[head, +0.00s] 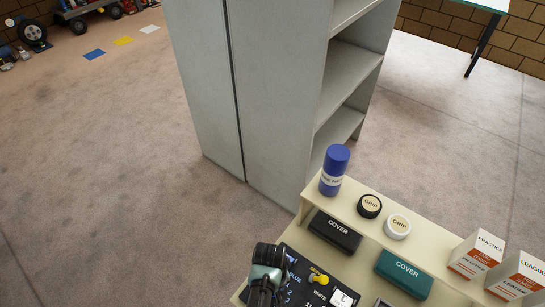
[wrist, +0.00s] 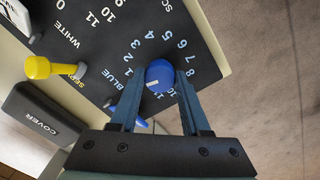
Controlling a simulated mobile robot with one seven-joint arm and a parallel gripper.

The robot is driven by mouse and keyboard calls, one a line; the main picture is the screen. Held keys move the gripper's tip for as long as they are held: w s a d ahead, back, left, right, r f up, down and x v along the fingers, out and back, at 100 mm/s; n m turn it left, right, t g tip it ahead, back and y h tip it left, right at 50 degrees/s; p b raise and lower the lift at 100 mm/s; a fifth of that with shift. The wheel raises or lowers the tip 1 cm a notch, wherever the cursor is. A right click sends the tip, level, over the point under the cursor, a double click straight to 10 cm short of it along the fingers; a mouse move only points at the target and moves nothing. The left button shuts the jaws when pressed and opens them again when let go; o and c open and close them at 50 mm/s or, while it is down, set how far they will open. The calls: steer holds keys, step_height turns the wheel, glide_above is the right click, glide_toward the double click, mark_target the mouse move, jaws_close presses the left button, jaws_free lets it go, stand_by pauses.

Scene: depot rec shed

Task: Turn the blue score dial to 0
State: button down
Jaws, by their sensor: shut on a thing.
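The blue score dial (wrist: 160,73) is a round blue knob on a black scoreboard panel (wrist: 112,40). In the wrist view my gripper (wrist: 161,82) is shut on it, one finger on each side. A short white mark shows on the knob's face, towards its lower left. Light blue numbers ring the dial, with 2 to 8 readable on the left, top and right. The fingers hide part of the lower numbers, and I cannot see the 0 of this ring. In the head view my gripper (head: 265,278) covers the dial.
A yellow lever (wrist: 50,68) stands up from the panel near the dial; it also shows in the head view (head: 321,280). A black COVER box (head: 335,232) and a green one (head: 404,273) lie behind. A blue bottle (head: 335,170) and grip tins stand on the ledge.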

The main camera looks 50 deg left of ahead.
steer(key=shift+n, duration=1.3)
steer(key=shift+c, duration=1.8)
jaws_free()
step_height(320, 180, up, 13)
steer(key=shift+s, duration=0.15)
